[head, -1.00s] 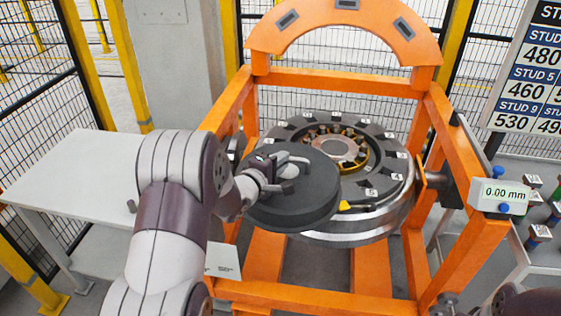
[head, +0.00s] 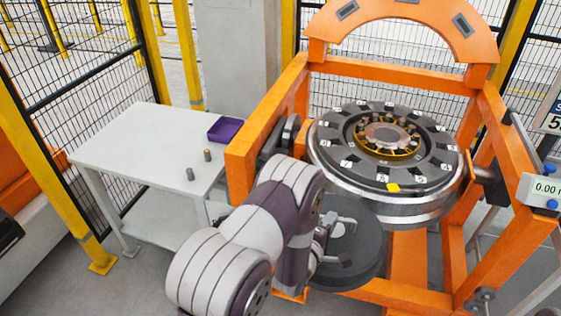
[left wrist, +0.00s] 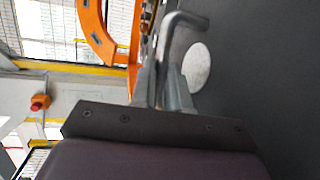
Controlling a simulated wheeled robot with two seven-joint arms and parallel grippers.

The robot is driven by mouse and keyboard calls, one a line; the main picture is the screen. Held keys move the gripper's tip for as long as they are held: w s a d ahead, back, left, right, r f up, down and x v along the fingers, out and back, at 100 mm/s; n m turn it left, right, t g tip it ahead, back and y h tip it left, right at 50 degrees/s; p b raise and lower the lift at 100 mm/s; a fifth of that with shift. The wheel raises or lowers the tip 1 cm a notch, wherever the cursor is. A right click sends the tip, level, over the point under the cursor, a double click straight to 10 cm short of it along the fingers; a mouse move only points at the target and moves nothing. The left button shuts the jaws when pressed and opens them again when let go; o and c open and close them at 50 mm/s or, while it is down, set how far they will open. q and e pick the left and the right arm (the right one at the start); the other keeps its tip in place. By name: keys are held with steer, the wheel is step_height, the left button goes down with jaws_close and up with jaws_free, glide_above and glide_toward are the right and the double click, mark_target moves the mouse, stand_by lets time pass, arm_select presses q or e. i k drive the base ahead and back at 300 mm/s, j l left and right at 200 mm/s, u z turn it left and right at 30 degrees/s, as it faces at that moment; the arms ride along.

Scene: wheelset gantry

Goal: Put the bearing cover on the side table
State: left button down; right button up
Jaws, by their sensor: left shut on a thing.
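The bearing cover (head: 352,262) is a dark grey round disc with a handle. My left gripper (head: 326,238) is shut on its handle and holds it in front of the wheelset, low beside the orange gantry. In the left wrist view the cover (left wrist: 265,70) fills the right side, and the gripper (left wrist: 165,85) closes on the bent grey handle. The side table (head: 140,150) is white and stands at the left, apart from the cover. My right gripper is not in view.
Two small grey cylinders (head: 190,174) and a purple tray (head: 225,129) are on the side table; its left and middle are clear. The orange gantry (head: 240,175) stands between table and wheelset (head: 385,160). A yellow post (head: 50,130) and mesh fence stand behind the table.

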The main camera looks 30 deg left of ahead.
mark_target(148, 146)
steer(key=k+j, duration=0.15)
steer(key=j, duration=0.8)
steer(key=k+j+u, duration=0.15)
steer(key=j, duration=1.8)
steer(key=i+j, duration=0.2)
steer(key=i, duration=0.2)
steer(key=i+j+u, duration=0.1)
steer(key=i, duration=0.3)
steer(key=i+j, duration=0.3)
steer(key=i, duration=0.1)
